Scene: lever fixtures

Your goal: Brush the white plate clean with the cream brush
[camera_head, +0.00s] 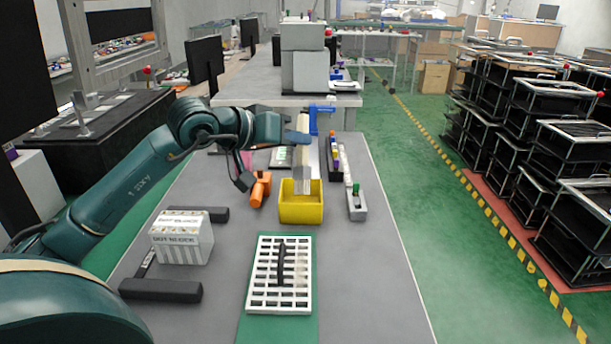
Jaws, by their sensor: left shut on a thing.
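The white plate (265,296) is a white grid with rows of slots. It lies flat on a green strip near the front of the table, with a dark bar across its middle. My left gripper (303,137) is shut on the cream brush (302,165). The brush hangs roughly upright, with its lower end over or inside the yellow bin (301,214); I cannot tell which. The brush is well behind the plate and apart from it. The gripper's fingers are small and partly hidden. My right gripper is out of view.
A white box (182,238) stands left of the plate between dark blocks (160,290). An orange tool (260,189) lies left of the bin. A grey holder (357,205) and dark rack (333,165) stand right of it. The table's right front is clear.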

